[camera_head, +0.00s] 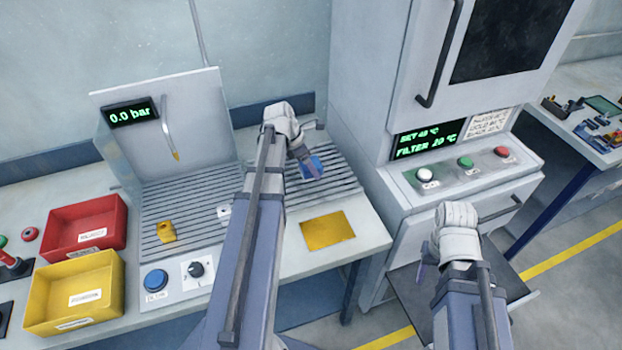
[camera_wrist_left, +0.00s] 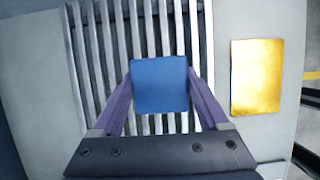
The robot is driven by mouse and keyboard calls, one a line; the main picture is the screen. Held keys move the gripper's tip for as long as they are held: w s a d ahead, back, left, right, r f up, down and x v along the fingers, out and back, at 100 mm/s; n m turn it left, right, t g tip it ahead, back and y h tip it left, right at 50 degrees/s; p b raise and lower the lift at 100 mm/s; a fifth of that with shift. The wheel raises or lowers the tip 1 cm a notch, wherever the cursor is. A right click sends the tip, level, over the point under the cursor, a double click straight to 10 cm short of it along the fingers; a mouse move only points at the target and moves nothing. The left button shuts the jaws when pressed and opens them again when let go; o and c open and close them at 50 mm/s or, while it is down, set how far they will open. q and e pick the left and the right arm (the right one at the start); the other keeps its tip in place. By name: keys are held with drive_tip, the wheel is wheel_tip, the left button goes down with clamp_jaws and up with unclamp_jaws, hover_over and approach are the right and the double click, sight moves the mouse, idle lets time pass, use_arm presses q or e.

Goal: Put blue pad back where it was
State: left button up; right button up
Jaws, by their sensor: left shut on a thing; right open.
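The blue pad (camera_wrist_left: 160,85) is a small blue square held between the two purple fingers of my left gripper (camera_wrist_left: 160,95). In the head view the blue pad (camera_head: 311,167) is partly covered by the gripper (camera_head: 307,163), over the right part of the slatted rack (camera_head: 345,185). I cannot tell whether the pad touches the slats. A flat yellow square (camera_head: 327,230) lies on the bench just in front of the rack, and it also shows right of the pad in the left wrist view (camera_wrist_left: 257,77). My right gripper (camera_head: 426,262) is open and empty, in front of the oven cabinet.
A yellow block (camera_head: 165,231) and a small white piece (camera_head: 224,213) are on the slats to the left. A red bin (camera_head: 86,228) and a yellow bin (camera_head: 75,292) stand at the bench's left. The tall oven cabinet (camera_head: 400,60) bounds the right side.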

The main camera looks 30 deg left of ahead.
use_arm(q)
wheel_tip(320, 180, down, 4)
drive_tip(key=b, duration=0.3)
drive_tip(key=shift+r+b, duration=0.2)
drive_tip(key=shift+b, duration=0.15)
drive_tip(key=shift+f, duration=0.2)
drive_tip(key=o, duration=1.3)
drive_tip(key=shift+r, duration=0.15)
drive_tip(key=shift+s+r+p, duration=0.1)
drive_tip(key=shift+r+p, duration=0.4)
drive_tip(key=p+v, duration=1)
drive_tip(key=v, duration=0.1)
drive_tip(key=shift+s, duration=0.1)
